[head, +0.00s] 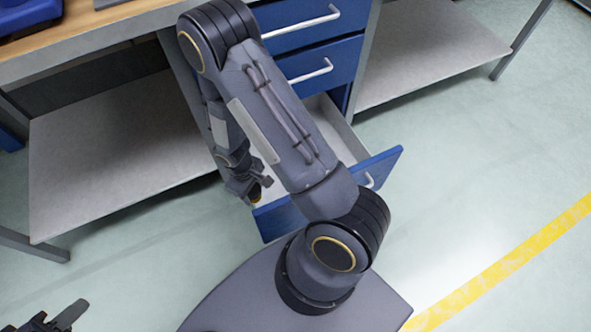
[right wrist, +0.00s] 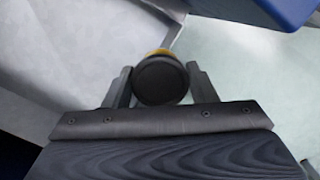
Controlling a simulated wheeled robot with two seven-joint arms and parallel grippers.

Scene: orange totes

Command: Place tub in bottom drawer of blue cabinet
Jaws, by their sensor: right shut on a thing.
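The tub (right wrist: 160,80), with a dark round end and a yellow edge, is between the fingers of my right gripper (right wrist: 160,88) in the right wrist view. My right gripper (head: 250,187) is shut on it. In the head view only a small yellow and dark part of the tub (head: 255,197) shows below the fingers, near the left end of the drawer front. The bottom drawer (head: 384,166) of the blue cabinet (head: 318,58) is pulled open. My right arm hides much of its inside. My left gripper (head: 62,316) is at the bottom left, partly cut off, away from the drawer.
A grey lower shelf (head: 110,150) lies left of the cabinet and another (head: 430,50) right of it. A wooden worktop (head: 110,32) is above, with a blue object (head: 28,15) on it. The upper drawers are shut. Open floor lies right, with a yellow line (head: 500,262).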

